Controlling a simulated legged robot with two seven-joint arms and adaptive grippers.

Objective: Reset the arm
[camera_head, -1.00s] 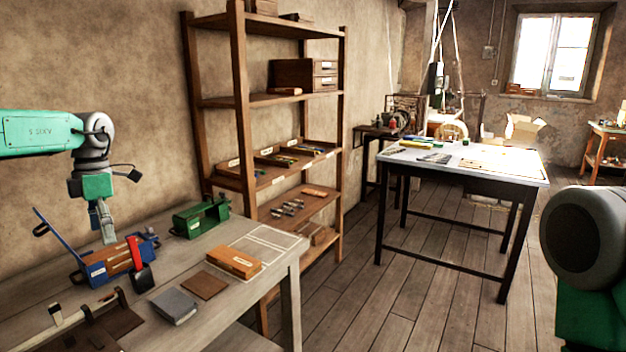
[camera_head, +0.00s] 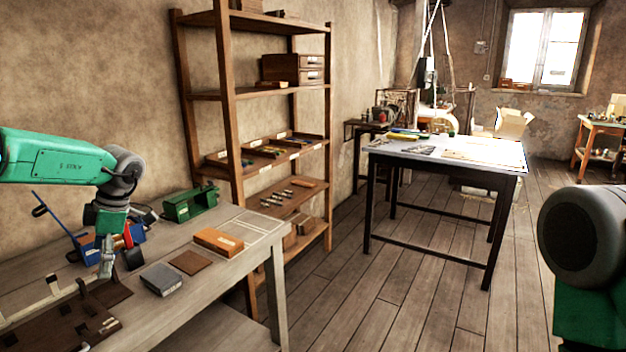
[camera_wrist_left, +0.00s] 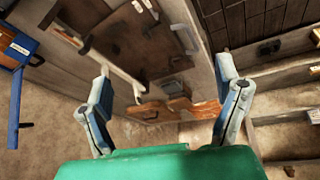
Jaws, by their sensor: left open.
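My left gripper (camera_head: 106,264) points down over the bench, in front of a blue tool (camera_head: 88,244) with a red handle (camera_head: 128,236), and hides part of it. In the left wrist view the two fingers of my left gripper (camera_wrist_left: 166,106) stand wide apart with nothing between them. A blue frame shows at that view's left edge (camera_wrist_left: 14,56). A long blue rod (camera_head: 55,215) rises at a slant from the tool's left side. My right gripper is out of view; only part of my right arm shows at the right edge.
The wooden bench (camera_head: 205,285) holds a dark brown board (camera_head: 62,318) with metal fittings, a grey block (camera_head: 161,279), a brown square (camera_head: 190,262), an orange box (camera_head: 218,241) and a green tool (camera_head: 190,203). A shelf (camera_head: 258,95) stands behind. Floor (camera_head: 415,270) is clear.

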